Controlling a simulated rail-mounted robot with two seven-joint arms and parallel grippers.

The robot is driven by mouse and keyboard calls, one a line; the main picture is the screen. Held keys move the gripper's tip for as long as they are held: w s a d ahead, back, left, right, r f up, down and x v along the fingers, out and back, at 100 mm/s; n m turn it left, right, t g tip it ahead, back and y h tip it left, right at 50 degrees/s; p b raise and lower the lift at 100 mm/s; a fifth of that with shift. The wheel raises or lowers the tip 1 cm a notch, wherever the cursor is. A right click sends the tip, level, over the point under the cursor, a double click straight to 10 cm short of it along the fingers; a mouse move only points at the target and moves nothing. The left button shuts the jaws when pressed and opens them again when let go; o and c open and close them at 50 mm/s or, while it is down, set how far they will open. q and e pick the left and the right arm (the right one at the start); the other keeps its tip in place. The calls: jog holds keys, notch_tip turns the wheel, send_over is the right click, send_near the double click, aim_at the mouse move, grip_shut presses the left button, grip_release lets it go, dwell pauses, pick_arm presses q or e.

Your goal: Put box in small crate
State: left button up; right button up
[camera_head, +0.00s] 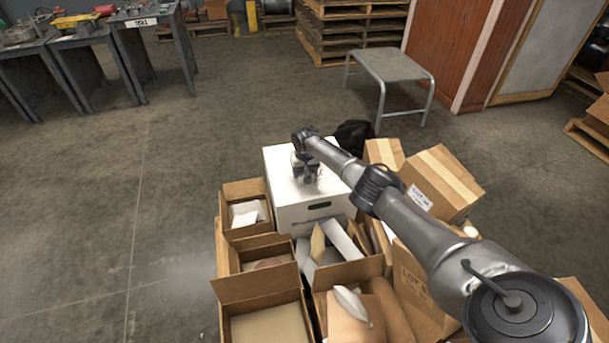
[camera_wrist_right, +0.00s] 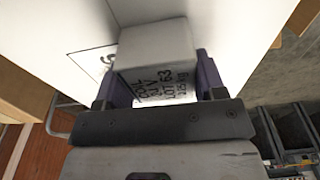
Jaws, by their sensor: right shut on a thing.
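My right gripper (camera_head: 305,174) is over the top of a large white carton (camera_head: 325,216) with a dark handle slot. In the right wrist view, my right gripper (camera_wrist_right: 160,72) is shut on a small white box (camera_wrist_right: 153,48) with black printed lettering. The box sits between the two purple-tinted fingers, with the white carton's top behind it. I cannot tell whether the box touches that top. Open brown cardboard boxes stand beside and in front of the carton, one (camera_head: 229,192) at its left. I cannot tell which container is the small crate. My left gripper is not in view.
A grey metal stool (camera_head: 392,66) stands behind. Wooden pallets (camera_head: 352,28) are stacked at the back. Grey tables (camera_head: 150,22) stand at the back left. The floor at left is clear.

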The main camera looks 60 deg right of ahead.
jog(key=c, duration=0.4)
